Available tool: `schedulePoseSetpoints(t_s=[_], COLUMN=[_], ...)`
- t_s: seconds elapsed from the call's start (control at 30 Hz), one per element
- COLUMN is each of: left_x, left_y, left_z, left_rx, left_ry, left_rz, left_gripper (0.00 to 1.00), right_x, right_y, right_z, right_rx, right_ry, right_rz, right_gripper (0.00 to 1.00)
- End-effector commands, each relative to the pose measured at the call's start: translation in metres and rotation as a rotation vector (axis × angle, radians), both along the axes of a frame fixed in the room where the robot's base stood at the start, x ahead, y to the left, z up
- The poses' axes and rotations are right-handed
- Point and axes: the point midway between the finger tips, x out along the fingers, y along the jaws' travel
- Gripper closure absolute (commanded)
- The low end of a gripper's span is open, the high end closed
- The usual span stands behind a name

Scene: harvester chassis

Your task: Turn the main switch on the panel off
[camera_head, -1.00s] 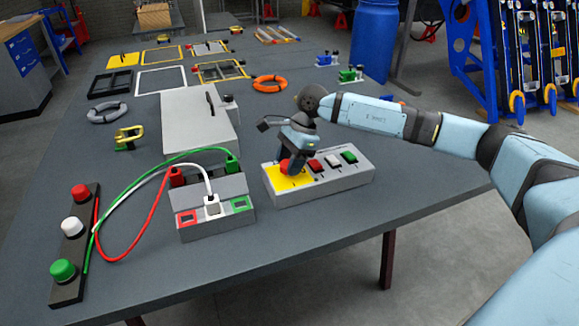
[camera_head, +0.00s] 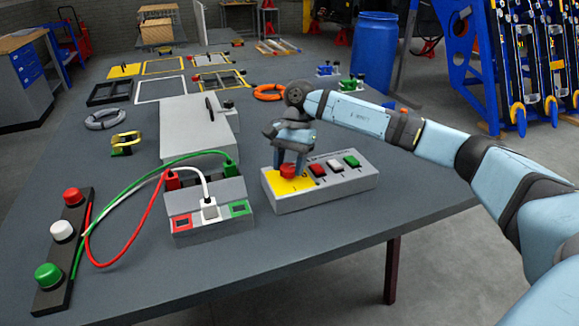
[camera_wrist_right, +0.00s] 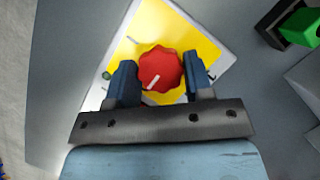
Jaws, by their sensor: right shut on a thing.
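The main switch is a red scalloped knob (camera_head: 288,171) on the yellow plate of the grey panel (camera_head: 325,193). In the right wrist view the knob (camera_wrist_right: 160,69) carries a white mark that points to the lower left. My right gripper (camera_head: 290,166) comes down on the knob from above. In the right wrist view its two dark blue fingers (camera_wrist_right: 160,82) stand on either side of the knob and are shut on it. My left gripper is in neither view.
Red, white and green buttons (camera_head: 334,166) sit on the panel beside the knob. A grey socket box (camera_head: 209,222) with red, white and green cables stands to its left. A black button strip (camera_head: 60,250) lies at the table's left edge. A grey box (camera_head: 193,130) stands behind.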

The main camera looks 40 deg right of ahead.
Motion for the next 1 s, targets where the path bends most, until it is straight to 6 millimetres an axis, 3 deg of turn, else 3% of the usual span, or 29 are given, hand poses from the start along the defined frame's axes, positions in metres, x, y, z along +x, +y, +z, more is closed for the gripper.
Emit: schedulePoseSetpoints(t_s=[0.47, 0.5, 0.6, 0.87, 1.0], left_x=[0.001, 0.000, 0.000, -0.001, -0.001], left_y=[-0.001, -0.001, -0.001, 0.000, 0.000], left_z=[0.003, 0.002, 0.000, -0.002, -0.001], left_rx=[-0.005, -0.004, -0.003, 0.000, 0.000], left_ry=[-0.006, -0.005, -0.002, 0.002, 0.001], left_rz=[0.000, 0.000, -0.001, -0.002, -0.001], left_gripper=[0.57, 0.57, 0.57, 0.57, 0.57], right_x=[0.000, 0.000, 0.000, 0.000, 0.003], right_y=[0.000, 0.000, 0.000, 0.000, -0.004], right_z=[0.001, 0.001, 0.001, 0.001, 0.011], right_rx=[0.000, 0.000, 0.000, 0.000, 0.000], right_ry=[-0.002, -0.002, -0.002, 0.000, -0.003], right_rz=[0.013, 0.013, 0.012, 0.012, 0.011], right_gripper=[0.76, 0.46, 0.27, 0.27, 0.27])
